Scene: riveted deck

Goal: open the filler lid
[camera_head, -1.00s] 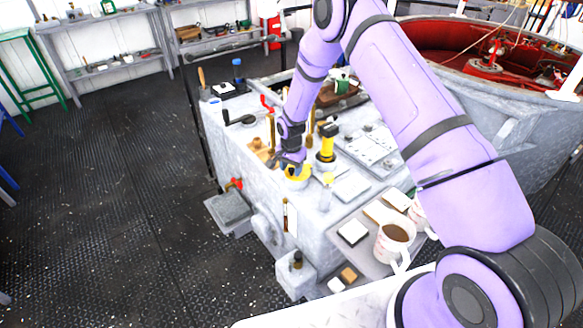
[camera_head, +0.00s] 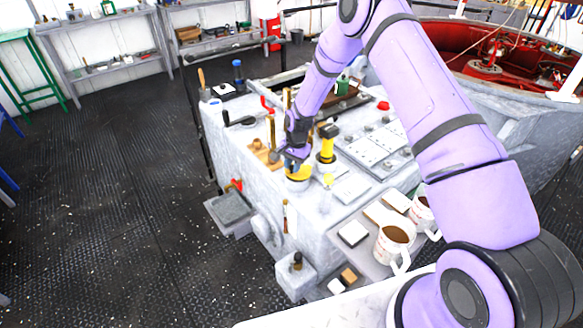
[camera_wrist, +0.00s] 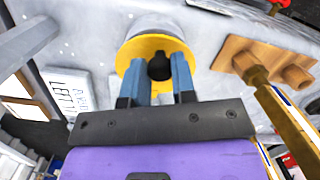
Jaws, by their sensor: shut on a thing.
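The filler lid, a yellow round piece (camera_head: 298,174), is on the near left part of the grey deck housing. In the wrist view the yellow lid (camera_wrist: 138,47) shows below a pale grey rounded part, with a black knob (camera_wrist: 160,68) at its middle. My gripper (camera_head: 294,160) is right at the lid. Its two blue fingers (camera_wrist: 160,75) are shut on the black knob, one on each side. The fingers and wrist hide part of the lid. I cannot tell how far it is tilted or whether it is clear of its seat.
A yellow post with a black top (camera_head: 327,143) stands close to the right of my gripper. A wooden block with pegs (camera_wrist: 262,62) and a brass rod (camera_wrist: 285,120) are close by. Mugs (camera_head: 392,244) stand on a side shelf. Open floor (camera_head: 110,200) lies to the left.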

